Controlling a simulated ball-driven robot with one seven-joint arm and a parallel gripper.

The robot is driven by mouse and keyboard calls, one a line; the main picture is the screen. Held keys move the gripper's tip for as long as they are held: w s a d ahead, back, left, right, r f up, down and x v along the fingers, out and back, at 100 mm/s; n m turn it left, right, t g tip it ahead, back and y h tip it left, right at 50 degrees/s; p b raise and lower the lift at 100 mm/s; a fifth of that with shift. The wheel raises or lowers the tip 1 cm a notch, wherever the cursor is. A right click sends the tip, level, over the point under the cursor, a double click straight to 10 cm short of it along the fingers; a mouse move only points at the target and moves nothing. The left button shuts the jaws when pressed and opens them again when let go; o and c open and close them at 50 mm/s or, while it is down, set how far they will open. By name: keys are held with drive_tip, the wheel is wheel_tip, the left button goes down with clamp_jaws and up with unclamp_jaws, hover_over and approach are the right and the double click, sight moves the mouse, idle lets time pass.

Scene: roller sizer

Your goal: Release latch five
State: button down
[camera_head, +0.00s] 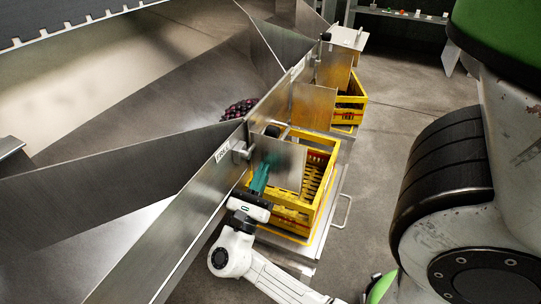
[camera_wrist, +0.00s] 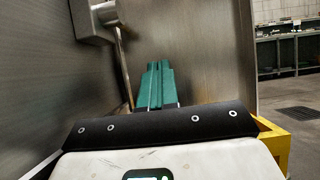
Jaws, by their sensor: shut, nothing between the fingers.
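My gripper (camera_head: 262,168) has teal fingers, pressed together and empty. It points up beside the steel side wall of the chute, in front of a hanging metal plate (camera_head: 287,164). A small metal latch block (camera_head: 241,151) sits on the wall next to a label (camera_head: 224,150) whose text is too small to read surely. In the wrist view the shut fingers (camera_wrist: 156,80) point at the plate (camera_wrist: 207,60). The latch housing (camera_wrist: 92,20) is at upper left, with a thin rod (camera_wrist: 122,55) hanging down, left of the fingertips. Contact with the rod cannot be told.
A yellow crate (camera_head: 318,218) stands under the plate on a metal shelf with a handle (camera_head: 343,211). Another crate (camera_head: 352,112) and plate (camera_head: 334,66) are farther back. Dark round fruit (camera_head: 240,108) lies in a chute. Floor to the right is clear.

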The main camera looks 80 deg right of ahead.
drive_tip(key=shift+b+x, duration=0.45)
drive_tip(key=shift+x, duration=2.35)
drive_tip(key=shift+r, duration=0.2)
